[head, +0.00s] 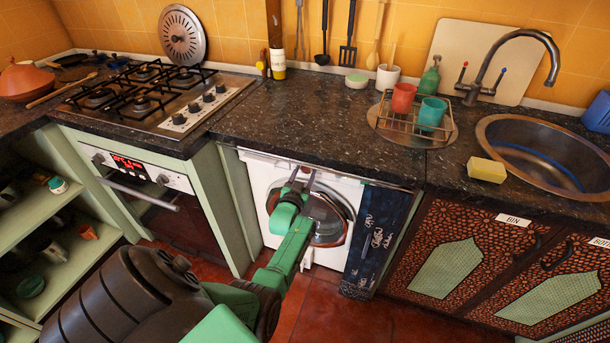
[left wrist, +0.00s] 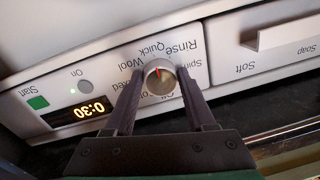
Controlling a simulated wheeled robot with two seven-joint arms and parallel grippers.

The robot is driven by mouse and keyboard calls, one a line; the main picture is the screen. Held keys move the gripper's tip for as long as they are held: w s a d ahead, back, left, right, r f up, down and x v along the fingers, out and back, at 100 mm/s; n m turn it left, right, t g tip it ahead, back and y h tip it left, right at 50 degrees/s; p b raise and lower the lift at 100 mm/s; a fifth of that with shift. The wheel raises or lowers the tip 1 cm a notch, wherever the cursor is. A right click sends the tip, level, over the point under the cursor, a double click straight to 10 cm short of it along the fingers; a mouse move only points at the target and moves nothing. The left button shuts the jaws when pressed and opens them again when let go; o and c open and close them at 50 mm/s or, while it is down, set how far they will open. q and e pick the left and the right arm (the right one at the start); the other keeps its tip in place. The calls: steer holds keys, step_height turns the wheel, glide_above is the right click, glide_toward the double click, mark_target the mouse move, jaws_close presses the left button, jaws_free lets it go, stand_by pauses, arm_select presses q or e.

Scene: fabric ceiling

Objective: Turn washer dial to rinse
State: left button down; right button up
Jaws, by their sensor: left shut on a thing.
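The white washer (head: 258,172) stands under the dark counter in the head view, with its round door partly behind my left arm. My left gripper (head: 303,178) is at the top of the washer front. In the left wrist view, the silver round dial (left wrist: 159,79) is between the two dark fingers of my left gripper (left wrist: 160,88), which is shut on it. The panel appears upside down there. The dial's red mark points up in the picture, nearest the word Quick, with Rinse just to its right. The dial is hidden in the head view. My right gripper is not in view.
A lit display (left wrist: 88,109) reads 0:30 beside a green Start button (left wrist: 38,103). The soap drawer (left wrist: 275,38) is on the other side. A dark patterned towel (head: 377,238) hangs right of the washer. The oven (head: 150,190) is left, below the counter (head: 300,118).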

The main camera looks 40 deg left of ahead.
arm_select(q)
steer(key=m+b, duration=0.2)
steer(key=m, duration=0.3)
steer(key=shift+a+f, duration=0.1)
steer(key=shift+f, duration=0.05)
steer(key=shift+m+t+b, duration=0.3)
steer(key=shift+m+b, duration=0.55)
steer(key=shift+m, duration=1.05)
steer(key=shift+r, duration=0.2)
steer(key=shift+c, duration=1.2)
jaws_free()
